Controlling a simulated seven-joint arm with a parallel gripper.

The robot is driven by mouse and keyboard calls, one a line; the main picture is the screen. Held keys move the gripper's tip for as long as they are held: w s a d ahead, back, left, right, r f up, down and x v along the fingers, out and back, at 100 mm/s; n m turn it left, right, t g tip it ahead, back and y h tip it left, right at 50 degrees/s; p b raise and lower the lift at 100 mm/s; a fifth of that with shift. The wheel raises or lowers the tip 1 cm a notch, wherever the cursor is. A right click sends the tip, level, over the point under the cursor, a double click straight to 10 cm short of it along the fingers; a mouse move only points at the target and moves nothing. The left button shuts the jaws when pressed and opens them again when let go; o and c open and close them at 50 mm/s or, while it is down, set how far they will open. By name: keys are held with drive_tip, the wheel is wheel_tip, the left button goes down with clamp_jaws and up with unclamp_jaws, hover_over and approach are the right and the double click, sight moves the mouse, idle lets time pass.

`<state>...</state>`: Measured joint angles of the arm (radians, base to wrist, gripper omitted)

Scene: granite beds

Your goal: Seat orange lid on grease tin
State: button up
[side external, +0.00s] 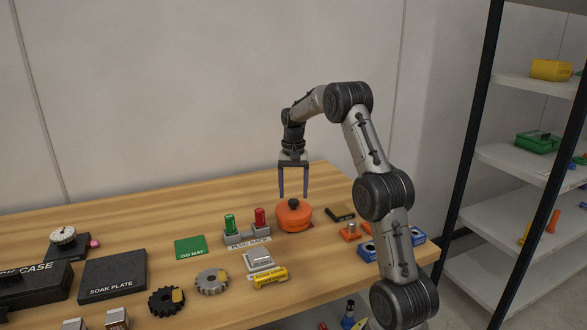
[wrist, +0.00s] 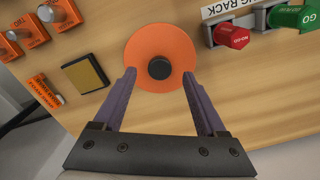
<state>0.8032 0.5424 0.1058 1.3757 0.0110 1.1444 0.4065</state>
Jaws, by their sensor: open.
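The orange lid (side external: 294,210) with its black knob sits at the right part of the bench. In the wrist view the orange lid (wrist: 160,42) shows as a full disc with the black knob at its middle. Whatever is under the lid, such as a grease tin, is hidden from above; in the side view the orange shape has an orange side wall below it, and I cannot tell lid from tin. My gripper (side external: 294,194) is open and empty, pointing down above and behind the lid. Its fingers (wrist: 163,75) are spread wide in the wrist view, apart from the knob.
The plug rack (side external: 247,237) with green and red plugs stands just left of the lid. A dark block with a tan top (side external: 340,213) and small orange blocks (side external: 350,232) lie to the right. A yellow cylinder (side external: 271,278) lies in front. The bench behind is clear.

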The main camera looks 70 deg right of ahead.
sight(293, 200)
wheel_tip(293, 200, up, 12)
idle(0.3)
drive_tip(key=shift+d+f, duration=0.1)
drive_tip(key=shift+f, duration=0.05)
